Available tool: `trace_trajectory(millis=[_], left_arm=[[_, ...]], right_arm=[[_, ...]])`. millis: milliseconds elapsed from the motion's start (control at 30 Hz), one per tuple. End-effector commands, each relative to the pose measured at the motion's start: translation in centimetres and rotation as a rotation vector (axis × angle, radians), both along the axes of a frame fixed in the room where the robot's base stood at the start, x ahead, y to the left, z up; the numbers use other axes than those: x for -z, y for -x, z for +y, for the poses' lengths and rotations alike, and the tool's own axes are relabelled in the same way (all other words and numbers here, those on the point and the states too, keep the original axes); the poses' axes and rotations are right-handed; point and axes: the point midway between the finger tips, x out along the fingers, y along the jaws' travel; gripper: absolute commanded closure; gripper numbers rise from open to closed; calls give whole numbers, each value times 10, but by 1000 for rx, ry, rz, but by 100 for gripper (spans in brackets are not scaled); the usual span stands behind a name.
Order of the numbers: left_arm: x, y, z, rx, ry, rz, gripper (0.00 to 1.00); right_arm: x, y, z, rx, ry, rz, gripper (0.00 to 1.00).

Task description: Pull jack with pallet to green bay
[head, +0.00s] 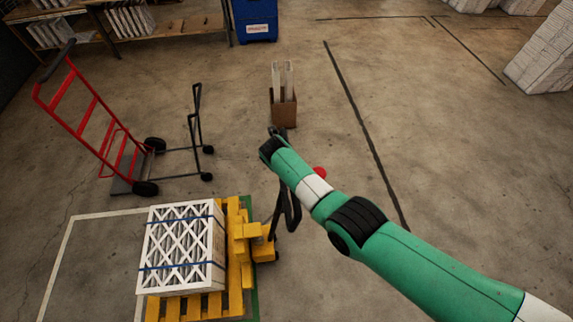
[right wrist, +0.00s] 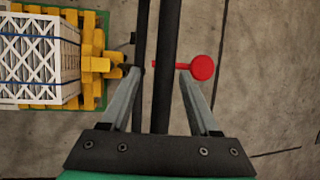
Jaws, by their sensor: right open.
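The yellow pallet jack (head: 262,245) stands at the right end of a yellow wooden pallet (head: 182,309). The pallet carries a strapped stack of white-framed filters (head: 180,248). The jack's dark handle (head: 291,208) rises beside my right arm. In the right wrist view, my right gripper (right wrist: 161,72) is open, with a dark handle bar (right wrist: 165,45) between its fingers. A second dark bar runs by the left finger. In the head view, my right arm hides most of the gripper. A green strip (head: 254,300) shows on the floor along the pallet's right side. My left gripper is out of view.
A red hand truck (head: 90,125) and a dark cart (head: 196,130) stand at left. A cardboard box (head: 284,112) holding white panels stands behind my arm. A red round object (right wrist: 201,68) lies near the right finger. A blue bin (head: 255,18) and shelves are at the back.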

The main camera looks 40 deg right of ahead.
Motion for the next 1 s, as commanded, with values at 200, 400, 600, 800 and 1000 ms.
trace_trajectory(millis=[200,400,600,800,1000], left_arm=[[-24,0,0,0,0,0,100],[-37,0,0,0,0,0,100],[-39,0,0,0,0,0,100],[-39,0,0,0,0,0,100],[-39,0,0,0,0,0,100]], right_arm=[[-31,6,10,-1,0,-2,38],[-69,15,27,-3,0,-4,38],[-98,23,39,-3,0,-3,38],[-104,26,42,-2,0,0,38],[-104,25,42,-2,0,0,38]])
